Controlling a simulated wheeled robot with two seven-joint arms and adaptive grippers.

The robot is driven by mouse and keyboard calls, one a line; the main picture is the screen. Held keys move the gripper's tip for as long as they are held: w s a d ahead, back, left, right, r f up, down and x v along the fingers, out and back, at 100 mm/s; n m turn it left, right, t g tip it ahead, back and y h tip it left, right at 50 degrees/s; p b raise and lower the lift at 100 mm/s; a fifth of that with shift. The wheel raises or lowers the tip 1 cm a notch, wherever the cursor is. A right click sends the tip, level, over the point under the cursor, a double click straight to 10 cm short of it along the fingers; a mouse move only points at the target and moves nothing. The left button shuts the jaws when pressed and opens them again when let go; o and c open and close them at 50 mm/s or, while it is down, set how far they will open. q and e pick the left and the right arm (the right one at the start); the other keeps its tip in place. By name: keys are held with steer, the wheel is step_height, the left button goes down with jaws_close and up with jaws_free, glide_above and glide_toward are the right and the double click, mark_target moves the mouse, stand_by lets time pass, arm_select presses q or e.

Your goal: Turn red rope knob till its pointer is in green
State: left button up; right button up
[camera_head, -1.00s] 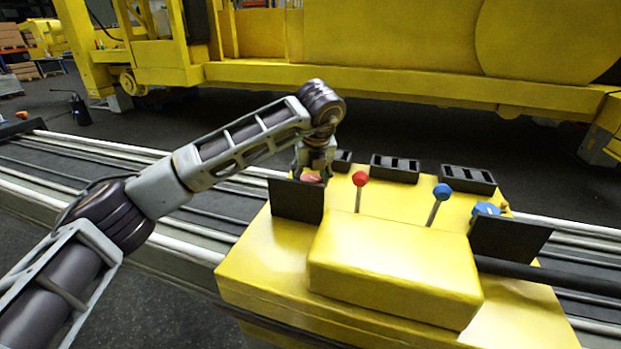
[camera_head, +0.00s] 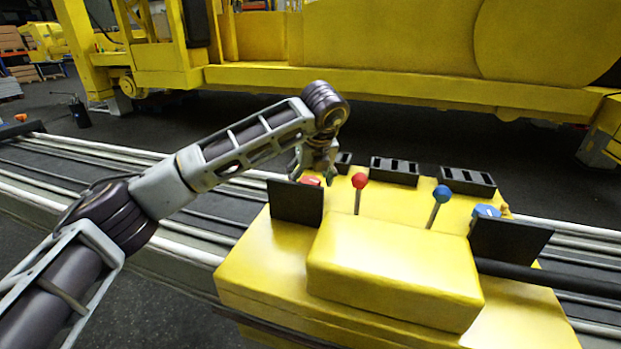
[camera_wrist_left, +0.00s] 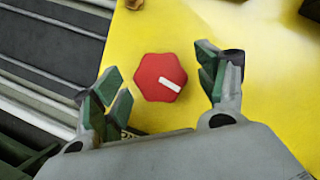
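The red rope knob (camera_wrist_left: 158,78) is a red hexagon with a white pointer bar, on the yellow console. In the wrist view the pointer runs from the knob's middle toward its lower right. In the head view the knob (camera_head: 311,181) shows partly behind a black plate. My left gripper (camera_wrist_left: 160,86) is open, with its green-padded fingers on either side of the knob and gaps between them and it. In the head view this gripper (camera_head: 314,166) is just above the knob. I cannot make out a green zone around the knob. My right gripper is not in view.
A red-topped lever (camera_head: 359,181) and a blue-topped lever (camera_head: 441,194) stand right of the knob. A blue knob (camera_head: 486,211) is farther right. Black plates (camera_head: 296,202) (camera_head: 510,240) stand before both knobs. Black slotted blocks (camera_head: 394,170) line the console's back edge.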

arm_select(q)
steer(key=shift+r, duration=0.1)
steer(key=v, duration=1.1)
steer(key=shift+r, duration=0.35)
steer(key=shift+s+r, duration=0.1)
steer(key=shift+s, duration=0.05)
arm_select(e)
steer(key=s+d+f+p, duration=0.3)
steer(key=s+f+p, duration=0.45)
steer(key=p, duration=0.35)
arm_select(q)
step_height(320, 180, up, 22)
steer(key=p, duration=1.1)
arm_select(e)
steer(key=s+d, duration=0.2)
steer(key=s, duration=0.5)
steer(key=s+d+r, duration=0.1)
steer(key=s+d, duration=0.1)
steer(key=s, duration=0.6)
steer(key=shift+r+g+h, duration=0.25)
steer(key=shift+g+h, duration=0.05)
